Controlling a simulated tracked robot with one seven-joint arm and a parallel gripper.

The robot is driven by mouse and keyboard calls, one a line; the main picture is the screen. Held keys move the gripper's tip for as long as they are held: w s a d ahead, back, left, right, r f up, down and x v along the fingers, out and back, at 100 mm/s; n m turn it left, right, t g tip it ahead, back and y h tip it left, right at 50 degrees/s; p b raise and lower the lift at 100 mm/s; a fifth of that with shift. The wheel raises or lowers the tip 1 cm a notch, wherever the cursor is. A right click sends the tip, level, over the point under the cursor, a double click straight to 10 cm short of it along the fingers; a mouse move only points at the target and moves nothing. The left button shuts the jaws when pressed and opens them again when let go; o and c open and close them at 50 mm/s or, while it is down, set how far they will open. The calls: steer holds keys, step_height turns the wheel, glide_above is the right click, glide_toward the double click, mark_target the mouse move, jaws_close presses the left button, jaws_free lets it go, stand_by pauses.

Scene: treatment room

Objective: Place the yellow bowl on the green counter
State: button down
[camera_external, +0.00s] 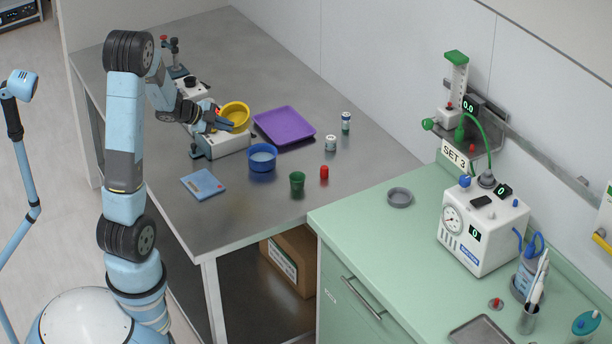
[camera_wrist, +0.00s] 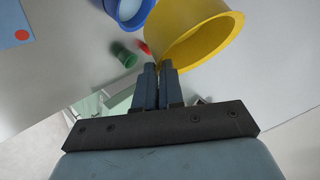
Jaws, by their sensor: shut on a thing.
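The yellow bowl (camera_external: 236,114) is at my gripper (camera_external: 222,124), above the metal table (camera_external: 215,220) and over a white device. In the wrist view the yellow bowl (camera_wrist: 190,35) is tilted, with its wall between the closed fingers of my gripper (camera_wrist: 158,75). My gripper is shut on the bowl's rim. The green counter (camera_external: 360,215) stands at the right, in front of the wall, beside the metal table.
On the metal table are a blue bowl (camera_external: 262,157), purple tray (camera_external: 284,125), green cup (camera_external: 297,182), red cylinder (camera_external: 324,172) and blue card (camera_external: 203,184). The counter holds a grey dish (camera_external: 399,197) and white machine (camera_external: 482,230). Its front left part is clear.

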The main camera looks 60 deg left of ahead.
steer(key=w+d+r+m+g+h, duration=0.15)
steer(key=w+d, duration=0.25)
steer(key=d, duration=0.6)
steer(key=w+d+m+g+h, duration=0.2)
steer(key=w+d, duration=0.1)
steer(key=d, duration=0.7)
steer(key=w+d+r+m+g+h, duration=0.15)
steer(key=w+d, duration=0.25)
steer(key=d, duration=0.6)
steer(key=s+d+r+m+g+h, duration=0.1)
steer(key=s+d+m+g, duration=0.25)
steer(key=d, duration=1.25)
steer(key=s+d+r+m+g+h, duration=0.15)
steer(key=s+d, duration=0.25)
steer(key=d, duration=1.1)
steer(key=shift+m+g+y, duration=0.3)
steer(key=shift+y, duration=0.15)
steer(key=shift+w+d+f, duration=1.1)
steer(key=shift+w+f, duration=0.6)
steer(key=shift+w, duration=0.25)
steer(key=shift+w+d+f, duration=1.1)
steer(key=shift+w+f, duration=0.55)
steer(key=shift+w, duration=0.35)
steer(key=shift+w+d+f, duration=1.1)
steer(key=shift+w+f, duration=0.6)
steer(key=shift+w, duration=0.25)
steer(key=shift+f, duration=1.5)
steer(key=c, duration=1.3)
jaws_free()
